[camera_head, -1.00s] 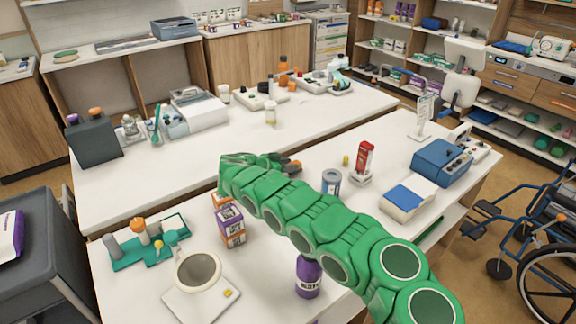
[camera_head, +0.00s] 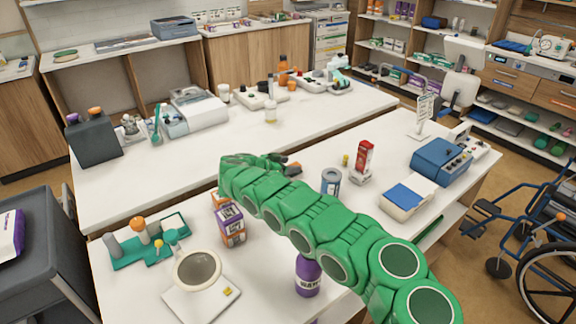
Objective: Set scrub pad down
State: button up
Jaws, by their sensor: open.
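My green arm reaches from the lower right to the middle of the two white tables. I cannot make out a scrub pad at the gripper. A flat green-and-tan pad (camera_head: 65,55) lies on the far left counter, but I cannot tell whether it is a scrub pad.
Purple-and-orange boxes (camera_head: 231,222), a purple bottle (camera_head: 308,276), a grey can (camera_head: 331,181) and a red-and-white bottle (camera_head: 362,161) stand near my arm. A blue device (camera_head: 441,161) is at right. The back table (camera_head: 330,105) has free room in its middle.

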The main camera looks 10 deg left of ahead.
jog(key=shift+s+f, duration=0.25)
jog(key=shift+f, duration=0.4)
jog(key=shift+r, duration=0.45)
jog(key=v, duration=0.3)
jog(key=r+v, duration=0.1)
jog(key=v, duration=0.3)
jog(key=shift+a+r, duration=0.1)
jog(key=shift+a, duration=0.05)
jog(key=shift+w, duration=0.1)
